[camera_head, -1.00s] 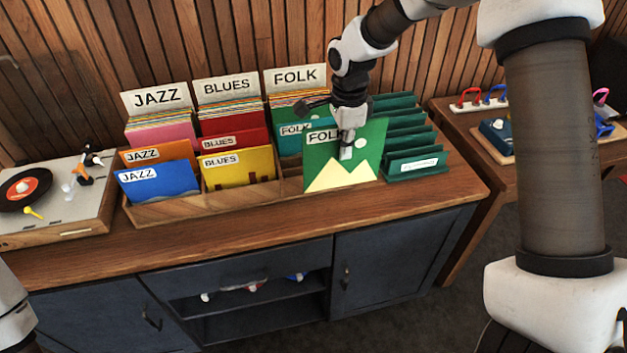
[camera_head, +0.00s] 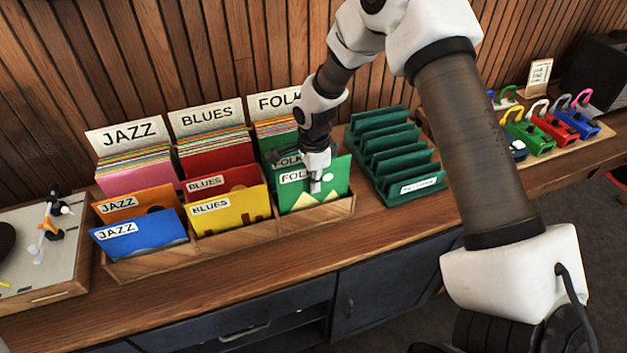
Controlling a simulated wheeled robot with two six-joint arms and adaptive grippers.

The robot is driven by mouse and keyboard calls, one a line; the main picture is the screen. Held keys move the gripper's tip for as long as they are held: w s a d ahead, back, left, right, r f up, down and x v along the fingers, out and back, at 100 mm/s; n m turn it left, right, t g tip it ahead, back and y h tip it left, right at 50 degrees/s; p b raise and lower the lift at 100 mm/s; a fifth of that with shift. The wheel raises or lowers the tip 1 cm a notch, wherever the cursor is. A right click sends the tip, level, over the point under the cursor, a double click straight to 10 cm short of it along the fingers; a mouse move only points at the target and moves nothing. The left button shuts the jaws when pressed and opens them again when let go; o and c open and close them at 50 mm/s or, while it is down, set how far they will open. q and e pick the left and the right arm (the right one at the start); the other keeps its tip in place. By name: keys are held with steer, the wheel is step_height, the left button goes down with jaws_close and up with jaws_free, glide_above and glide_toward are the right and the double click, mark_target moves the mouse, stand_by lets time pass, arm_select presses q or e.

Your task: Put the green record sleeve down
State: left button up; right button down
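The green record sleeve (camera_head: 334,184), with a FOLK label and yellow peaks, stands in the front of the FOLK section of the wooden record bin (camera_head: 310,217). Its lower edge is hidden behind the bin's front wall. My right gripper (camera_head: 316,180) is at its top edge, with a light fingertip against its front face. The gripper looks shut on the sleeve; the finger behind it is hidden. Another FOLK sleeve (camera_head: 282,148) stands just behind, partly covered by my gripper. My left gripper is not in view.
JAZZ sleeves (camera_head: 140,238) and BLUES sleeves (camera_head: 230,211) fill the bin's other sections. A green slotted rack (camera_head: 408,190) stands close on the right. A record player (camera_head: 45,270) is at the left. Bare counter (camera_head: 230,275) lies in front of the bin.

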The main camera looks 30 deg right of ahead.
steer(key=shift+d+f, duration=0.1)
steer(key=shift+f, duration=0.1)
steer(key=shift+s+f, duration=0.1)
steer(key=shift+f, duration=0.55)
steer(key=c, duration=1.3)
jaws_free()
steer(key=shift+r, duration=0.2)
step_height(320, 180, up, 12)
steer(key=b, duration=0.2)
steer(key=shift+b, duration=0.4)
steer(key=shift+r, duration=0.5)
